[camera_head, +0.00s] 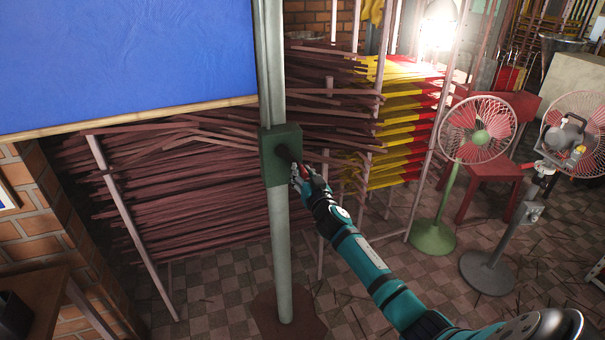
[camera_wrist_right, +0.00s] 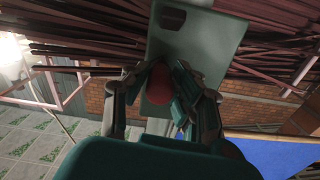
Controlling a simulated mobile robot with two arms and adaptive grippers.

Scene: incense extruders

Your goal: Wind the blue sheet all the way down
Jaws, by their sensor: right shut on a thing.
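The blue sheet (camera_head: 120,60) hangs at the upper left in the head view. A wooden bar (camera_head: 130,118) runs along its lower edge, well above the floor. A green winder box (camera_head: 272,165) sits on a pale upright post (camera_head: 283,245) beside the sheet. My right gripper (camera_head: 303,172) is at the front of this box. In the right wrist view, its fingers are shut around a red knob (camera_wrist_right: 158,86), with the green box plate (camera_wrist_right: 190,40) behind it. The fingers hide part of the knob and crank. The sheet also shows in the wrist view (camera_wrist_right: 275,153). My left gripper is not in view.
Racks of dark incense sticks (camera_head: 190,190) stand behind the post. A brick wall (camera_head: 35,225) and a wooden table (camera_head: 40,290) are at the left. A green-based fan (camera_head: 478,130) and red stool (camera_head: 480,180) stand at the right. Tiled floor lies open around the post.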

